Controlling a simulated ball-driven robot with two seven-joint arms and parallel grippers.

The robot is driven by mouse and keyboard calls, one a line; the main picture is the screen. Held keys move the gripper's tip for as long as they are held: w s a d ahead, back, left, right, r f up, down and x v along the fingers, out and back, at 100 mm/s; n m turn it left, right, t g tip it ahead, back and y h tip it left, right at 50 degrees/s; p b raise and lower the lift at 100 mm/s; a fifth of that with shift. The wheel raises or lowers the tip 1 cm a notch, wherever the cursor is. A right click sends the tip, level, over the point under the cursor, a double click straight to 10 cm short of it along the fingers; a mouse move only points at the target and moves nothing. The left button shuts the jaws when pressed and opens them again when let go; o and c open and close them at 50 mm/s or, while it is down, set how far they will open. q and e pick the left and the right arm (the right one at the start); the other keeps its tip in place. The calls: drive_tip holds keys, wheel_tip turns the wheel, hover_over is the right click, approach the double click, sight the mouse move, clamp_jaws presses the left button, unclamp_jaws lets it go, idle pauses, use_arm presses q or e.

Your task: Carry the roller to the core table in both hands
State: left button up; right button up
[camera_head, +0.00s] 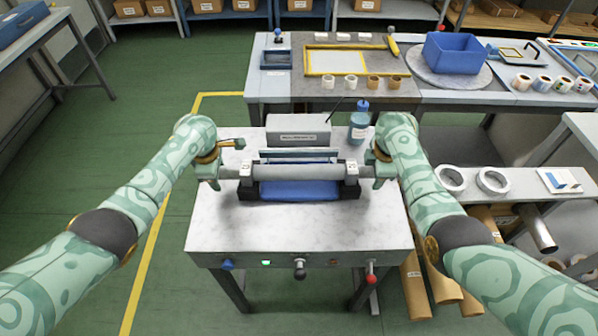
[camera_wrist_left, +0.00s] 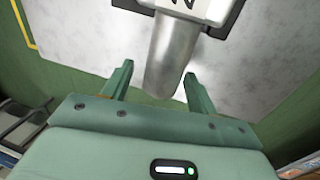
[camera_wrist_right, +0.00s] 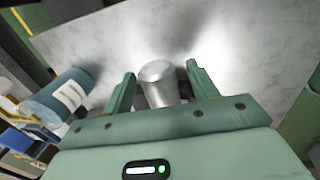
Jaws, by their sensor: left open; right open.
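The roller (camera_head: 298,172) is a grey metal cylinder lying level across the rewinder (camera_head: 298,137) on the small marble-topped table in the head view. Its ends rest in bearing blocks above a blue web. My left gripper (camera_head: 215,178) is at the roller's left end, and my right gripper (camera_head: 381,176) is at its right end. In the left wrist view the roller's end (camera_wrist_left: 172,65) reaches between the open fingers (camera_wrist_left: 157,82). In the right wrist view the other end (camera_wrist_right: 158,85) lies between the open fingers (camera_wrist_right: 156,88). I cannot tell which table is the core table.
A blue bottle (camera_head: 359,121) stands behind my right gripper. A long bench (camera_head: 430,95) at the back holds a yellow frame, cores and a blue bin (camera_head: 457,53). A shelf (camera_head: 520,185) with white rings stands right. Open green floor lies left.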

use_arm(q)
clamp_jaws()
use_arm(e)
clamp_jaws()
use_arm(q)
drive_tip(key=shift+r, duration=0.15)
use_arm(e)
drive_tip(key=shift+w+r, duration=0.1)
drive_tip(key=shift+r, duration=0.1)
